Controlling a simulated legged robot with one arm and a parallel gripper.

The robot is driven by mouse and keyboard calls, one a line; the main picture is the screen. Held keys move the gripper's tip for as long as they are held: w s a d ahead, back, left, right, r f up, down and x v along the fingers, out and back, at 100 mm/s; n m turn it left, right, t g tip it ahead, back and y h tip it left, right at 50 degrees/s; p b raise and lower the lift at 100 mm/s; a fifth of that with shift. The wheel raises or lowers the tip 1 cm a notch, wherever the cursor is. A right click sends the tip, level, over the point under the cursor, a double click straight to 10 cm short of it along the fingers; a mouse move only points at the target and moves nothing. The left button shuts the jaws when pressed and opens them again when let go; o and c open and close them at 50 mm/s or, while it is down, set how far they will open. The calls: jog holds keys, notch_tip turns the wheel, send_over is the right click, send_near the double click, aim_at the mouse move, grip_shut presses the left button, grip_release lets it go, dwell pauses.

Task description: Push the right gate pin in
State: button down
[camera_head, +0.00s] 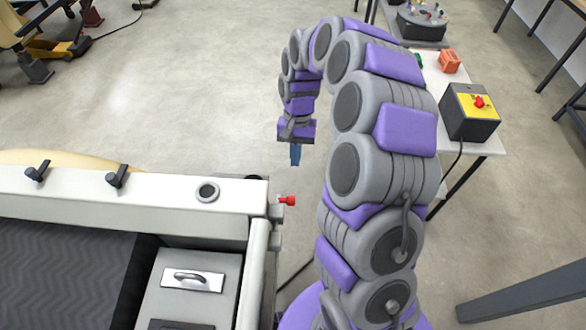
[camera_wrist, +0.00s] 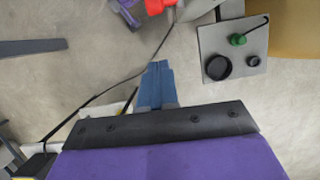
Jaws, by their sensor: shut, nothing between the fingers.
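A red-knobbed pin (camera_head: 288,200) sticks out to the right from a grey bracket (camera_head: 275,210) at the right end of the white beam. A red knob (camera_wrist: 158,6), likely the same one, is cut off by the top edge of the wrist view, with a grey metal part (camera_wrist: 200,8) beside it. My gripper (camera_head: 295,162) points down, its blue fingers shut and empty. In the head view it appears just above the red knob and apart from it. In the wrist view, the fingertips (camera_wrist: 158,66) lie below the knob, with a visible gap.
The white beam (camera_head: 130,195) carries black clamps and a round fitting. The wrist view shows a grey plate with a green knob (camera_wrist: 237,40) and a cable on the floor.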

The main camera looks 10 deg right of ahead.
jog(key=v, duration=0.5)
jog(key=shift+a, duration=0.2)
jog(key=shift+d, duration=0.15)
jog(key=s+a+r+n+b, duration=0.1)
jog(key=s+r, duration=0.2)
jog(key=s, duration=0.3)
jog(key=s+a+r+n+b, duration=0.2)
jog(key=s, duration=0.5)
jog(key=s+d+f+b, duration=0.1)
jog(key=s, duration=0.9)
jog(key=s+d+f+n+t+h+b, duration=0.1)
jog(key=s+f+b, duration=0.1)
jog(key=s, duration=0.8)
jog(key=shift+d+f+t, duration=0.3)
jog(key=shift+d+f, duration=0.05)
